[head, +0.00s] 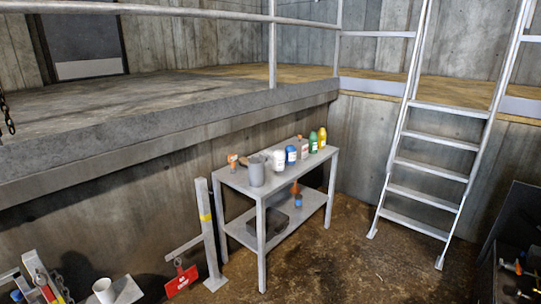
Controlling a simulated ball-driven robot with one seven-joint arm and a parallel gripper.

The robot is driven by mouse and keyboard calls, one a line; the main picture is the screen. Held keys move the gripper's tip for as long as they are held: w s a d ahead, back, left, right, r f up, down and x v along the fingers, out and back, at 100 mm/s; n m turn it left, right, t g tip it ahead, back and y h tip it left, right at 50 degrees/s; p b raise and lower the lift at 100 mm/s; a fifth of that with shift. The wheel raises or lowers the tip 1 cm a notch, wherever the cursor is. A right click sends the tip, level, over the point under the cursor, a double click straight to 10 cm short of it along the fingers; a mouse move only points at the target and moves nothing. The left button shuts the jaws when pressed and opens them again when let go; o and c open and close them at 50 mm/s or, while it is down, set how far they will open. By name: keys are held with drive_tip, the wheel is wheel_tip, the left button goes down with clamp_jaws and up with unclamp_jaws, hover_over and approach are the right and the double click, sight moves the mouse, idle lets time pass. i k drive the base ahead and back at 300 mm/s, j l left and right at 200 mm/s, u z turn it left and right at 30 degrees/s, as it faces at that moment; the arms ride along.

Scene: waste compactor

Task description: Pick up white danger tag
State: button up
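I cannot clearly make out a white danger tag. A red tag or plate with small pale marks (181,281) hangs low at the end of a grey bar, beside a grey post with a yellow band (205,225). Whether this is the danger tag I cannot tell. My gripper is not in this view.
A grey two-shelf table (232,178) holds bottles and a grey cup (257,171). A white cup (103,290) and a red lever-like part (42,283) are at lower left. A ladder (428,160) leans at right, near a dark bin (515,245). The brown floor (345,265) between is clear.

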sight(303, 158)
drive_tip(key=i, duration=0.8)
drive_tip(key=i+u, duration=0.1)
drive_tip(key=i, duration=1.5)
drive_tip(key=i+l+u, duration=0.1)
drive_tip(key=i, duration=0.7)
drive_tip(key=i+l, duration=0.15)
drive_tip(key=i, duration=0.65)
drive_tip(key=i+u, duration=0.15)
drive_tip(key=i, duration=0.15)
